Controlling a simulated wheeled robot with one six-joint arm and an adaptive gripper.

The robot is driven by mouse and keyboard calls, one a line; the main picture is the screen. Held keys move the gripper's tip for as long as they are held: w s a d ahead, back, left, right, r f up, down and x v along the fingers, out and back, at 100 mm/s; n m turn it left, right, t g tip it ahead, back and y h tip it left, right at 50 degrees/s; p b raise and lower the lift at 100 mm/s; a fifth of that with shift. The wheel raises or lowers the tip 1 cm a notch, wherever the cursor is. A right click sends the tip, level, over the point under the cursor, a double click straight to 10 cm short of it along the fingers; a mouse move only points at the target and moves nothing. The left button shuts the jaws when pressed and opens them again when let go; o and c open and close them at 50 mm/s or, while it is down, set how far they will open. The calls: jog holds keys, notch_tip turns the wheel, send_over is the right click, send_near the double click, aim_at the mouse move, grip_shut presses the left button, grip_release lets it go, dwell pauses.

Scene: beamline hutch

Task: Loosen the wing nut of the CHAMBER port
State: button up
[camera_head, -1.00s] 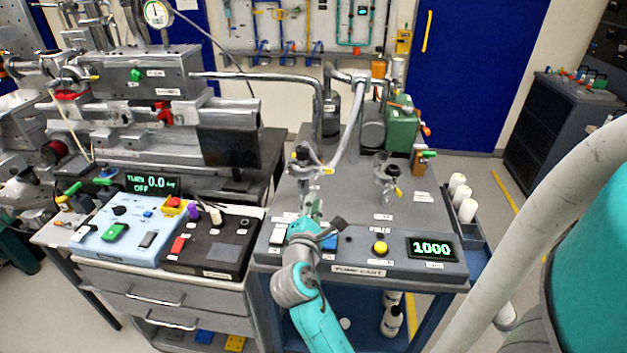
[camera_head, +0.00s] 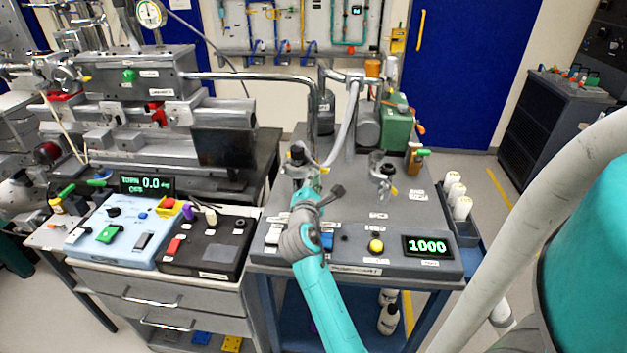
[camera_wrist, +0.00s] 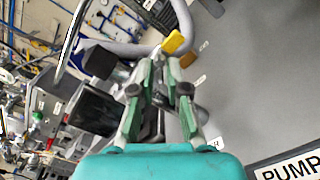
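Two metal clamp ports stand on the pump cart's grey top (camera_head: 345,210). My gripper reaches the left one (camera_head: 297,158), where the metal pipe and pale hose end; its label is too small to read. The right port (camera_head: 382,172) stands apart with a yellow piece (camera_head: 393,190). In the wrist view a yellow wing-shaped piece (camera_wrist: 174,42) shows just beyond my fingertips, apparently the wing nut. My gripper (camera_wrist: 158,75) has its two green-grey fingers apart, with metal parts showing between and behind them. Whether they touch the port cannot be told. My wrist hides much of the gripper in the head view.
The cart's front panel has a yellow button (camera_head: 376,246) and a display reading 1000 (camera_head: 427,246). A green pump unit (camera_head: 396,125) stands behind. Blue (camera_head: 125,232) and black (camera_head: 205,245) control boxes sit left. White bottles (camera_head: 456,195) stand at the right edge.

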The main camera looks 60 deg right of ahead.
grip_shut()
jog(key=shift+n, duration=4.2)
grip_release()
jog(key=shift+f, duration=0.1)
